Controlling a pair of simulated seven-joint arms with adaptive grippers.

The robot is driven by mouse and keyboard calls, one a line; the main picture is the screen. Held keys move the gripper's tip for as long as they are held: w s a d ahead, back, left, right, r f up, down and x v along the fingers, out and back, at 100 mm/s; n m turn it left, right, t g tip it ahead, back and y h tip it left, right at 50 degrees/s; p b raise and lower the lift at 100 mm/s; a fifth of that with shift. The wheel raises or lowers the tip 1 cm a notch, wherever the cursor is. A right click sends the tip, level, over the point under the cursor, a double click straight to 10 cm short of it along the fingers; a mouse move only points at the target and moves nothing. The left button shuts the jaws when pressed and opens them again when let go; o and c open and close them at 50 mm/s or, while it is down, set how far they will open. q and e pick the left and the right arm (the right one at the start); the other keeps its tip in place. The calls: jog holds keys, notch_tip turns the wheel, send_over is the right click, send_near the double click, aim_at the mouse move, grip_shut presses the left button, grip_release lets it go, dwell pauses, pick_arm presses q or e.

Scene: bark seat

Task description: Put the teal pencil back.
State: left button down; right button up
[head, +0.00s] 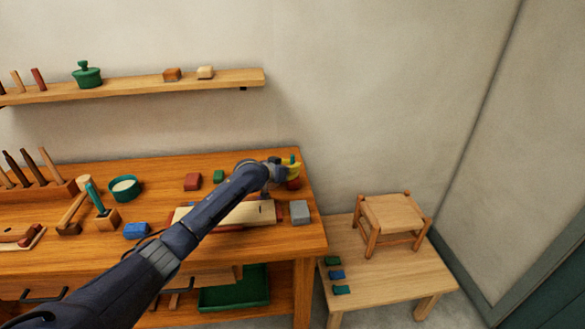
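A teal stick (94,196) stands tilted in a small wooden block holder (107,219) on the left part of the workbench; I cannot tell for certain that it is the pencil. My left arm reaches across the bench, and its gripper (285,168) is at the back right corner. A small yellow piece (293,168) with a green-teal bit shows at the gripper, above a dark red object (293,184). I cannot tell whether the fingers hold any of it. My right gripper is out of view.
The workbench (280,238) also holds a teal bowl (125,188), a blue block (136,231), a grey block (300,212), red (193,181) and green (219,176) blocks and a pale board (250,212) partly behind my arm. A low table (385,275) with a stool (393,217) stands right.

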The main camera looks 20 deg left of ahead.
pick_arm(q)
jog(key=shift+f, duration=0.35)
dwell(0.3)
jog(key=c, duration=1.4)
grip_release()
jog(key=shift+o, duration=0.2)
jog(key=v, duration=1.2)
